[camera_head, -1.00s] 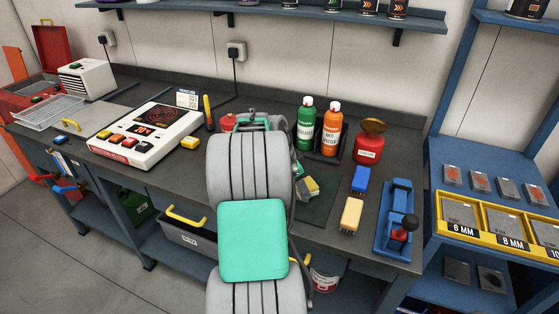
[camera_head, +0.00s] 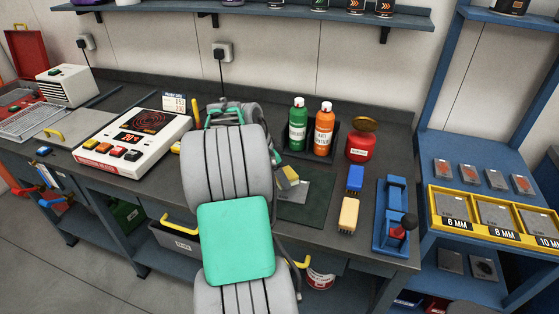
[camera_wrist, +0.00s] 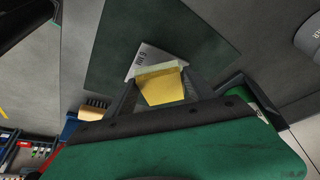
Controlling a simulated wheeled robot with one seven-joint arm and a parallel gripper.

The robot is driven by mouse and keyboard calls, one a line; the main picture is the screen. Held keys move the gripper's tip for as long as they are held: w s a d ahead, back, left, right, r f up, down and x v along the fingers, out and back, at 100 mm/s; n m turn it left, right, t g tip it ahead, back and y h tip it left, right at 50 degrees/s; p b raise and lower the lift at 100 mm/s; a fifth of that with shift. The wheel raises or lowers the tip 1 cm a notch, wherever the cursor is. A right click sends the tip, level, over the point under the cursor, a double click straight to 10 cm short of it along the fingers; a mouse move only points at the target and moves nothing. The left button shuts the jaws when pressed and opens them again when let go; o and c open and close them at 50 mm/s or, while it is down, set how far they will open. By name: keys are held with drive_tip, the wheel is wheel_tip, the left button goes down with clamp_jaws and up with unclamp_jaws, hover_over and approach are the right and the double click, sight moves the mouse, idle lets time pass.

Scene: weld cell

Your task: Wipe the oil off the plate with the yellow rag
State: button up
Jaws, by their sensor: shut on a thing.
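My gripper (camera_wrist: 160,82) is shut on the yellow rag (camera_wrist: 163,88), which sits between its two dark fingers in the wrist view. The rag is at the near edge of the grey metal plate (camera_wrist: 147,54), which bears a dark marking. The rag hides part of the plate; I cannot tell whether they touch. The plate lies on a dark green mat (camera_wrist: 205,40). In the head view the rag (camera_head: 291,174), plate (camera_head: 293,191) and mat (camera_head: 312,208) show right of my arm, which hides most of my gripper. I cannot make out oil on the plate.
Green (camera_head: 298,126) and orange (camera_head: 324,130) bottles stand in a dark tray behind the mat. A red can (camera_head: 361,146), a blue brush (camera_head: 355,180), a yellow brush (camera_head: 348,214) and a blue fixture (camera_head: 392,220) stand right of it. A white hotplate (camera_head: 130,138) is left.

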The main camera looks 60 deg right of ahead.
drive_tip(key=shift+s+r+p, duration=0.1)
drive_tip(key=shift+r+p, duration=1.05)
drive_tip(key=shift+r, duration=0.85)
